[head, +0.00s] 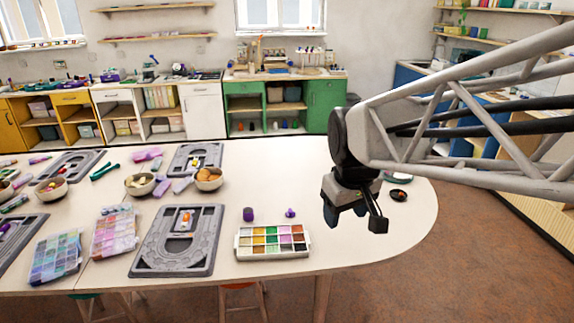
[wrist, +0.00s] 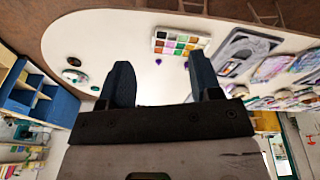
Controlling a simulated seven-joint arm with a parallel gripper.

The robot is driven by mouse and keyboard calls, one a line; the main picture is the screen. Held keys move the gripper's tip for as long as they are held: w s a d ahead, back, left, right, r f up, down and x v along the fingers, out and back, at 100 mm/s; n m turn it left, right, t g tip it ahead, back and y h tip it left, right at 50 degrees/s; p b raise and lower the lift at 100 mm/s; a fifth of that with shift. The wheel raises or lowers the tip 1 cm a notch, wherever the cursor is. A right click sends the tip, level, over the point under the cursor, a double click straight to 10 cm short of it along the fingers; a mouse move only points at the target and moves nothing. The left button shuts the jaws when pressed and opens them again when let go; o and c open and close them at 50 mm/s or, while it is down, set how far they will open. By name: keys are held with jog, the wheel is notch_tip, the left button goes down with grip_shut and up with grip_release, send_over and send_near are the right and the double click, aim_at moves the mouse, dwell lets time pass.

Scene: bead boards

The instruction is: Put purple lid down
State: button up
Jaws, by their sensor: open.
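A small purple piece, which looks like the purple lid (head: 290,213), lies on the pale table behind the bead tray's right end. It also shows in the wrist view (wrist: 158,62), between my fingers in the picture but well beyond them. A larger purple jar (head: 249,214) stands to its left, apart from it. My gripper (head: 355,214) hangs to the right of both, above the table. Its fingers (wrist: 160,75) are spread, with nothing between them.
A sectioned tray of coloured beads (head: 245,253) sits at the table's front edge. A grey bead board (head: 150,262) lies to its left. A small dark dish (head: 398,195) is right of my gripper. The table's right end (head: 420,215) is mostly clear.

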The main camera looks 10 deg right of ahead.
jog(key=s+f+m, duration=0.2)
jog(key=s+m, duration=0.1)
jog(key=s, duration=0.9)
jog(key=shift+s+d+f, duration=0.15)
jog(key=shift+s+f, duration=0.15)
jog(key=shift+f, duration=0.05)
